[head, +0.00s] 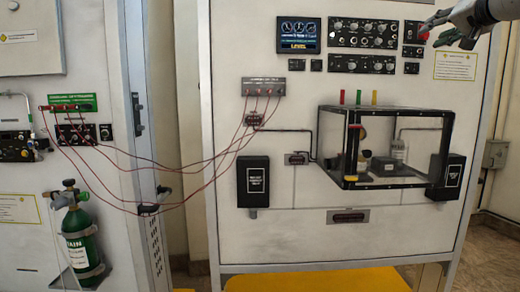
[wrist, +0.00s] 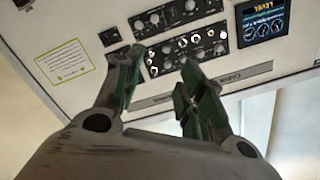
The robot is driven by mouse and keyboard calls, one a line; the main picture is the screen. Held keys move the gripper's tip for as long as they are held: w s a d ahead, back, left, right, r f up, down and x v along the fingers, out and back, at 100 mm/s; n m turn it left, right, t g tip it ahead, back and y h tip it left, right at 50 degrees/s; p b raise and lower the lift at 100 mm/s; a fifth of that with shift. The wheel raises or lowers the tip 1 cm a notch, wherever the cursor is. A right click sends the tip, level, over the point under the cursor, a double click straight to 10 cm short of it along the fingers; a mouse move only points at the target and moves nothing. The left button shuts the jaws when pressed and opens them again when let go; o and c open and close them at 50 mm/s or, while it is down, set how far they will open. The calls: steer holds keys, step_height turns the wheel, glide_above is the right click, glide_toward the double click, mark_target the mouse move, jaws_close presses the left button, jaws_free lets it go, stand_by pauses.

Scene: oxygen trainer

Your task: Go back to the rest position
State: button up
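My gripper (head: 430,36) is at the top right of the head view, in front of the trainer panel's upper right corner. In the wrist view my gripper (wrist: 159,58) shows two fingers spread apart with nothing between them, so it is open and empty. The upper panel with knobs (wrist: 188,42) lies beyond the fingertips. A small red part (head: 424,30) shows right at the fingertips in the head view. I cannot tell whether the fingers touch it.
The white trainer panel (head: 290,190) carries a display (head: 298,35), knob panels (head: 362,33) and a clear box (head: 385,148) that juts out. Red cables (head: 190,166) hang across to the left panel. A green cylinder (head: 82,240) stands at lower left.

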steer(key=s+a+f+g, duration=0.1)
steer(key=s+f+g, duration=0.25)
steer(key=f, duration=0.65)
steer(key=s+f+g, duration=0.3)
steer(key=s+f, duration=0.1)
steer(key=f, duration=0.7)
steer(key=s+a+f+n+g, duration=0.3)
steer(key=s+a+f, duration=0.2)
steer(key=s+f, duration=0.5)
steer(key=s+a+f+n+g+h, duration=0.1)
steer(key=s+a+f+n+g, duration=0.2)
steer(key=s+f, duration=0.8)
steer(key=shift+a+f, duration=0.4)
steer(key=shift+a, duration=0.7)
steer(key=shift+s+g, duration=0.1)
steer(key=shift+g, duration=0.15)
